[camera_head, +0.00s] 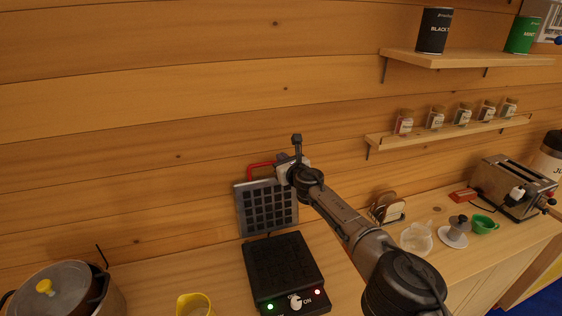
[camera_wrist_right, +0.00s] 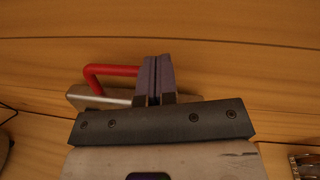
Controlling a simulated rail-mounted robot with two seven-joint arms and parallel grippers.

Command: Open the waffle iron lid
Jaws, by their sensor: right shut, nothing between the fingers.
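The waffle iron (camera_head: 283,268) stands on the counter with its black base flat and its lid (camera_head: 268,208) raised about upright, the grid side facing me. A red handle (camera_head: 261,165) sits at the lid's top edge; the right wrist view also shows this handle (camera_wrist_right: 110,70). My right gripper (camera_head: 290,160) is at the top of the lid, just right of the handle. In the right wrist view its fingers (camera_wrist_right: 153,75) are shut together, with nothing between them, beside the handle. Whether they touch the lid, I cannot tell. My left gripper is not in view.
A pot (camera_head: 55,290) and a yellow cup (camera_head: 194,305) stand left of the iron. A toast rack (camera_head: 387,208), glass jug (camera_head: 416,238), green cup (camera_head: 484,224) and toaster (camera_head: 512,186) stand to the right. Shelves with jars and tins hang on the log wall.

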